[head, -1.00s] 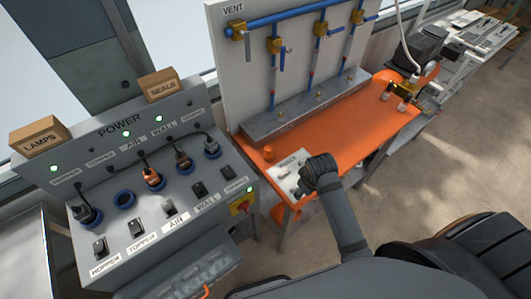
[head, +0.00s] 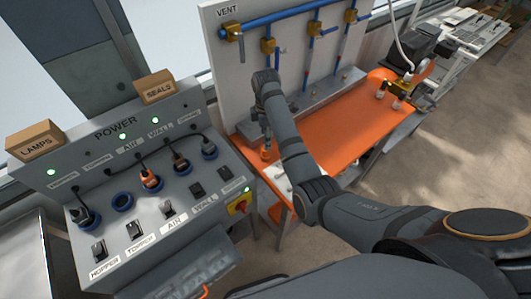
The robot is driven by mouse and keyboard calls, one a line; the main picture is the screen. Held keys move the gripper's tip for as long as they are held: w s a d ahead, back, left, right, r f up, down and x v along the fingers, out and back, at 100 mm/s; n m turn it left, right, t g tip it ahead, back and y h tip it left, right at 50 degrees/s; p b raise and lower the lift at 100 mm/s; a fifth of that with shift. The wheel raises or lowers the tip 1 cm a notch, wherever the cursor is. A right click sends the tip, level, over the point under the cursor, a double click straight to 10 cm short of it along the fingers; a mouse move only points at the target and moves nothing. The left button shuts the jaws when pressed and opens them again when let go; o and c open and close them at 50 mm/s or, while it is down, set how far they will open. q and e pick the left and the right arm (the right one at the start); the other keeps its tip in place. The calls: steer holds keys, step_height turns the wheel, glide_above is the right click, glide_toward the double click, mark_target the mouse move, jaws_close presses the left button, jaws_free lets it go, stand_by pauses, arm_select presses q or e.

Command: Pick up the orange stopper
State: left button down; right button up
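The orange stopper (head: 265,155) is a small upright cylinder on the orange bench (head: 342,141), near its left end by the grey block. My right arm reaches in from the lower right and bends down over it. My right gripper (head: 266,139) points down just above the stopper, small and partly hidden by my wrist. I cannot tell whether its fingers are apart, or whether they touch the stopper. My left gripper is out of view.
A grey block (head: 305,103) and a vent panel (head: 226,60) with blue pipes stand behind the stopper. The power console (head: 105,180) with plugs and switches is to the left. Brass fittings (head: 399,92) sit at the bench's right end.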

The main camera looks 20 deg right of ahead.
mark_target(265, 153)
step_height(265, 153, down, 3)
steer(key=shift+w, duration=0.1)
steer(key=shift+f+p, duration=0.35)
steer(key=shift+p, duration=0.1)
steer(key=f, duration=0.4)
steer(key=shift+w+d+f+p, duration=0.2)
steer(key=shift+w+f+p, duration=0.05)
steer(key=shift+w+p, duration=0.1)
jaws_close()
steer(key=shift+r, duration=0.15)
